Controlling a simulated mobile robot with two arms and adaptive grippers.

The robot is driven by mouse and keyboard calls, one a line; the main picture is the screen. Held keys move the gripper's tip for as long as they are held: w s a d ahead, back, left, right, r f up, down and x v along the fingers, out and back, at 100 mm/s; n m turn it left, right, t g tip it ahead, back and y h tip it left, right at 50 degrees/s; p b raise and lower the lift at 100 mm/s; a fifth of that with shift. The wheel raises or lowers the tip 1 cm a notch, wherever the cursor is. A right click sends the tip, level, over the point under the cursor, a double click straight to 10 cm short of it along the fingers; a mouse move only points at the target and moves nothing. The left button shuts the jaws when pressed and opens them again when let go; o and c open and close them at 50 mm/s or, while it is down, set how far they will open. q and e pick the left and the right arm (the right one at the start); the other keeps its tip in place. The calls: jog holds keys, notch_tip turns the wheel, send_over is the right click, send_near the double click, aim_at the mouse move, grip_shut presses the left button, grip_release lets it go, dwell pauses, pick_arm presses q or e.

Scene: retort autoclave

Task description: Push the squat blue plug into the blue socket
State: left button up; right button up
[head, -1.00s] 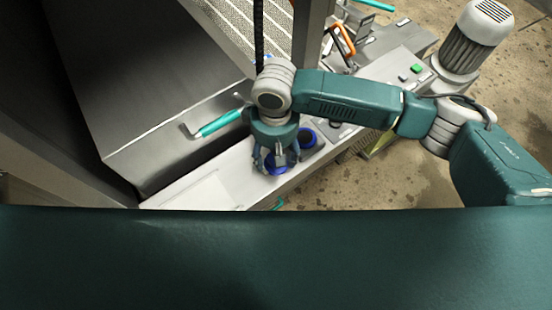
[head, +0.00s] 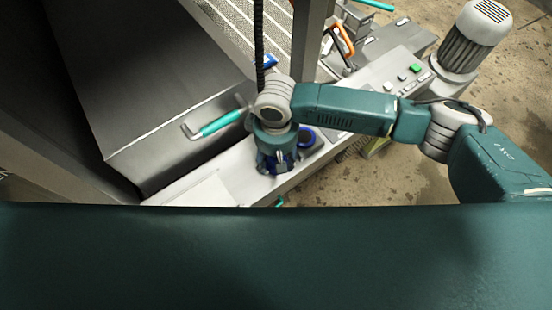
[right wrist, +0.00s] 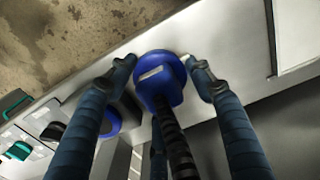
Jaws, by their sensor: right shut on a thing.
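The squat blue plug (right wrist: 163,86) is between the fingers of my right gripper (right wrist: 160,66) in the right wrist view, with a ribbed black cable running from it. In the head view my right gripper (head: 277,166) points down over the pale ledge, shut on the plug, which its fingers mostly hide. A round blue-rimmed fitting with a dark centre (head: 306,138) is just right of the gripper; it also shows in the right wrist view (right wrist: 110,124). I cannot tell whether this is the blue socket, or what lies under the plug. My left gripper is out of view.
A steel cabinet with a teal handle (head: 220,123) stands left of the gripper. A control panel with a green button (head: 416,68) and a grey motor (head: 470,45) are at upper right. A small blue piece (head: 270,61) shows behind the wrist near a hanging black cable (head: 259,30).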

jog(key=shift+r, duration=0.15)
notch_tip(320, 180, up, 20)
jog(key=b, duration=0.2)
dwell(0.5)
